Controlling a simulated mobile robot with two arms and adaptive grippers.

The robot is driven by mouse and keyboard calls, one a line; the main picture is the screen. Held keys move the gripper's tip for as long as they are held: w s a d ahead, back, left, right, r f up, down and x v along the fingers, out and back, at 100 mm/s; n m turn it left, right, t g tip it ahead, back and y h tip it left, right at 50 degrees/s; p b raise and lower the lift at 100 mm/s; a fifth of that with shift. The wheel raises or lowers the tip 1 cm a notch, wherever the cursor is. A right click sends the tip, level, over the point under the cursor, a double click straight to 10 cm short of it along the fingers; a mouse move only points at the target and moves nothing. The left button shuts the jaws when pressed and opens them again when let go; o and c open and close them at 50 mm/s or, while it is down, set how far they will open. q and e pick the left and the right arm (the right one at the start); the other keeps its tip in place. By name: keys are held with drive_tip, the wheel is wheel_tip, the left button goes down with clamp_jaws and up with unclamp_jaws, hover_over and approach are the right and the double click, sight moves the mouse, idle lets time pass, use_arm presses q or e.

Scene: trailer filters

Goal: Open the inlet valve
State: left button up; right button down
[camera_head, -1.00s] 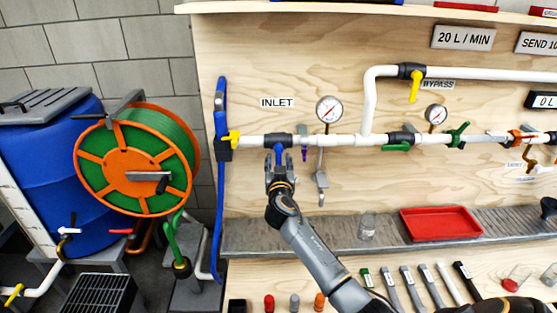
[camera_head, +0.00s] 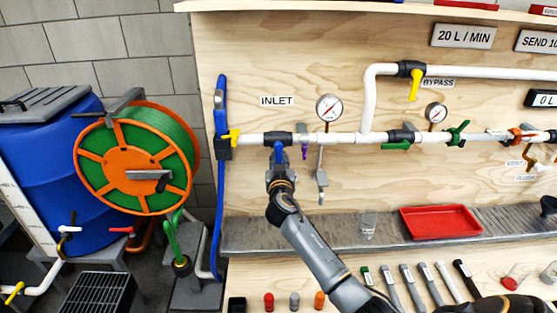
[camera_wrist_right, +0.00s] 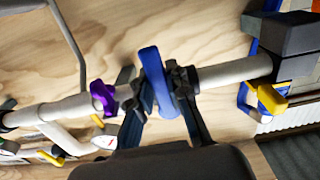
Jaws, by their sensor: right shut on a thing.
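My right gripper (camera_head: 280,168) reaches up from below and is shut on the lever's lower part. In the right wrist view the blue lever (camera_wrist_right: 156,80) stands between the two dark fingers of the gripper (camera_wrist_right: 160,108). The valve body is partly hidden there by the lever and fingers. My left gripper is not in view.
A pressure gauge (camera_head: 329,107) and a small purple handle (camera_head: 304,152) are right of the valve. A yellow handle (camera_head: 234,138) and a blue hose (camera_head: 220,110) are left. A red tray (camera_head: 440,222) and a clear cup (camera_head: 368,226) stand on the ledge below.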

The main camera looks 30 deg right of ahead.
sight(291, 142)
drive_tip(key=d+r+n+p, duration=0.1)
drive_tip(key=n, duration=0.4)
drive_tip(key=s+d+r+n+p, duration=0.1)
drive_tip(key=n+p, duration=0.1)
drive_tip(key=n, duration=0.4)
drive_tip(key=s+d+r+n+p, duration=0.1)
drive_tip(key=r+n+p, duration=0.1)
drive_tip(key=n, duration=0.4)
drive_tip(key=shift+d, duration=0.15)
drive_tip(key=shift+n+p, duration=0.35)
drive_tip(key=shift+n, duration=0.05)
drive_tip(key=c, duration=1.3)
unclamp_jaws()
drive_tip(key=shift+o, duration=0.2)
drive_tip(key=v, duration=1.2)
drive_tip(key=shift+f, duration=0.15)
